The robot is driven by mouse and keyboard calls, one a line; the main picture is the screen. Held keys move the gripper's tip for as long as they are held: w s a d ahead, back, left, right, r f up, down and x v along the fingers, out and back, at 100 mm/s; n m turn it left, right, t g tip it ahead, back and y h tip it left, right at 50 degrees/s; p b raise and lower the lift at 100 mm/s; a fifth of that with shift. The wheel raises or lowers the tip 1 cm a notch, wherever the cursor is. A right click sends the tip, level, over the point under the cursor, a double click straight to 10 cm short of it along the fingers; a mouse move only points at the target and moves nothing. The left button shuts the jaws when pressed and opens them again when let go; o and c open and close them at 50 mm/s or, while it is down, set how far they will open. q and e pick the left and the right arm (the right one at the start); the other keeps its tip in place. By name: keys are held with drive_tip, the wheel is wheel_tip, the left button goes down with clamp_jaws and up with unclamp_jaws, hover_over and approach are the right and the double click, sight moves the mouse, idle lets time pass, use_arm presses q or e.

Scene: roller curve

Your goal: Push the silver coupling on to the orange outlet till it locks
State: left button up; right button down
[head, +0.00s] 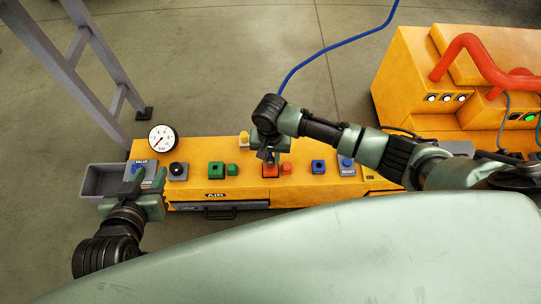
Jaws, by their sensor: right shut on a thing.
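The orange outlet (270,172) is a square block on top of the yellow air unit (200,151). My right gripper (268,155) points down right above it, shut on the silver coupling, which is mostly hidden by the fingers. I cannot tell whether the coupling touches the outlet. A blue hose (335,45) runs from the top of the view down behind my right wrist. My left gripper (147,177) is open and empty, its fingers apart near the valve panel at the unit's left end.
A round gauge (162,139) stands at the back left. A green outlet (216,169), a blue outlet (318,166), a black knob (178,170) and a reset button (347,163) line the unit. A grey bin (101,181) is at left. A yellow machine (405,75) with red pipes stands right.

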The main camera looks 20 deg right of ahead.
use_arm(q)
drive_tip(key=shift+w+d+r, duration=0.1)
use_arm(e)
drive_tip(key=shift+f, duration=0.15)
use_arm(q)
drive_tip(key=shift+w+r, duration=0.2)
use_arm(e)
drive_tip(key=shift+f, duration=0.2)
use_arm(q)
drive_tip(key=shift+w+d+r+t, duration=0.1)
drive_tip(key=shift+w+r+t, duration=0.1)
drive_tip(key=shift+t, duration=0.2)
use_arm(e)
drive_tip(key=shift+f, duration=0.15)
drive_tip(key=c, duration=1.1)
unclamp_jaws()
drive_tip(key=shift+c, duration=0.2)
